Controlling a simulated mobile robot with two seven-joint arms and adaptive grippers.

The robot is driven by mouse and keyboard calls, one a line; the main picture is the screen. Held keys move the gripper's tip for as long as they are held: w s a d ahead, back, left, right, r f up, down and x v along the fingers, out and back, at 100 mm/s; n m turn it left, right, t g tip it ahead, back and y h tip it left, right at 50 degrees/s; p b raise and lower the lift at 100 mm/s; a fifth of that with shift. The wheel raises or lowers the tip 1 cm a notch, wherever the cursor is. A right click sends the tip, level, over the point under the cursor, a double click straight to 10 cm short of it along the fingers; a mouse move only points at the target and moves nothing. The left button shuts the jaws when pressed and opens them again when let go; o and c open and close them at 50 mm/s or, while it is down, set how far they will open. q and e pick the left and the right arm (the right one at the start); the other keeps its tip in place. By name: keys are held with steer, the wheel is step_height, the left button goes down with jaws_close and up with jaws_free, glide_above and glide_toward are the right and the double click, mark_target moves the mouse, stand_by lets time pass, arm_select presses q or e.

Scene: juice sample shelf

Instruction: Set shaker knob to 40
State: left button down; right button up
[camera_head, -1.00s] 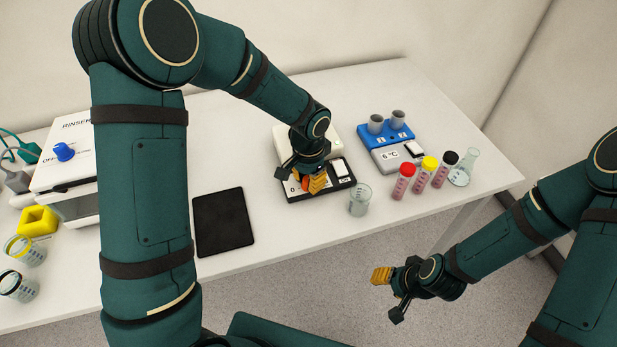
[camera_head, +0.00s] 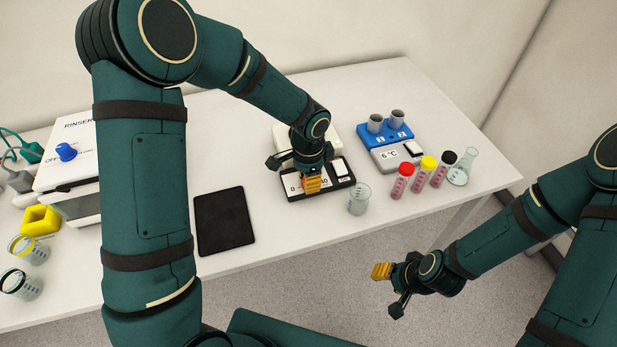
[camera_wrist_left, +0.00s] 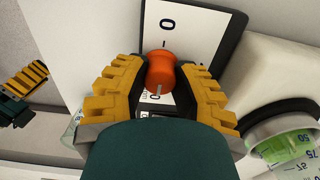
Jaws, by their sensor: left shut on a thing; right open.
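The shaker (camera_head: 335,141) stands mid-table, with a white panel in a black frame at its front. In the head view I read "0" at the panel's left and part of a number ending in 0 at its right. My left gripper (camera_head: 312,185) is over the panel, pointing down. In the left wrist view its yellow fingers (camera_wrist_left: 160,88) are shut on the orange knob (camera_wrist_left: 160,68). My right gripper (camera_head: 389,292) is open and empty before the table's front edge.
A glass beaker (camera_head: 359,200) stands close right of the shaker. Farther right are capped tubes (camera_head: 402,181), a flask (camera_head: 462,168) and a blue-grey device (camera_head: 385,137). A black pad (camera_head: 223,221) lies left, with the rinser (camera_head: 70,155) beyond my left arm.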

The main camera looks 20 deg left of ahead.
arm_select(q)
steer(key=c, duration=0.7)
jaws_free()
step_height(320, 180, up, 12)
stand_by(0.5)
